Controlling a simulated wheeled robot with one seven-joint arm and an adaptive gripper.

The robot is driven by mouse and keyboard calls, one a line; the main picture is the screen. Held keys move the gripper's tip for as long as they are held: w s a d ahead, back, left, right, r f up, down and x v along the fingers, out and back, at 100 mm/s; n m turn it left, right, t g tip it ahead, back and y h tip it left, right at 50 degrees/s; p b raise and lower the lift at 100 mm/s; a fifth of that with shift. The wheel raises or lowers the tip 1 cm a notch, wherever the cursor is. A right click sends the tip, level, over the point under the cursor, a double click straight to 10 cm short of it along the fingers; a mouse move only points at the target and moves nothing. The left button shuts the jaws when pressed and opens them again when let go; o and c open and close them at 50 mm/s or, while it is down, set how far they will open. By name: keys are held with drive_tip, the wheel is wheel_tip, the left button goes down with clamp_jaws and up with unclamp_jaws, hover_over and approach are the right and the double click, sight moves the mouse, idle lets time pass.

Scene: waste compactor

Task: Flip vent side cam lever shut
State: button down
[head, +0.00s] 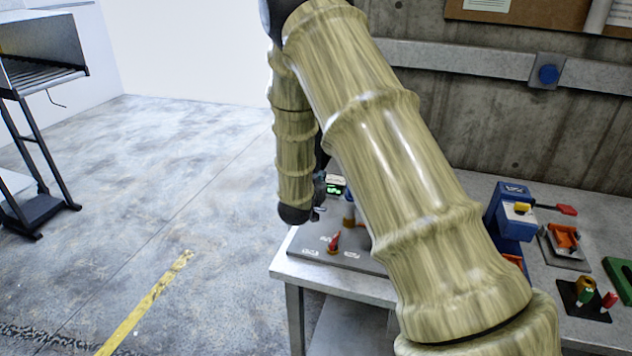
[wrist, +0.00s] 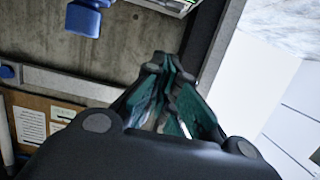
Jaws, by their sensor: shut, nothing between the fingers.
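My gripper (wrist: 158,62) shows in the wrist view with its teal-lined fingers together and nothing visible between them. In the head view my gripper (head: 318,212) is mostly hidden by my arm, near the left end of the bench. A small red lever (head: 333,243) stands on a grey plate (head: 352,256) with white labels, below and slightly right of the gripper and apart from it. I cannot tell whether this is the vent side cam lever, nor read the labels. No lever shows in the wrist view.
The metal bench (head: 300,268) runs along the concrete wall. My arm hides the bench's middle.

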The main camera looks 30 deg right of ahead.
sight(331, 196)
drive_tip(key=f, duration=0.1)
drive_tip(key=d+f+p, duration=0.1)
drive_tip(key=f+p, duration=0.1)
drive_tip(key=f, duration=0.1)
drive_tip(key=shift+w+d, duration=0.25)
idle(0.4)
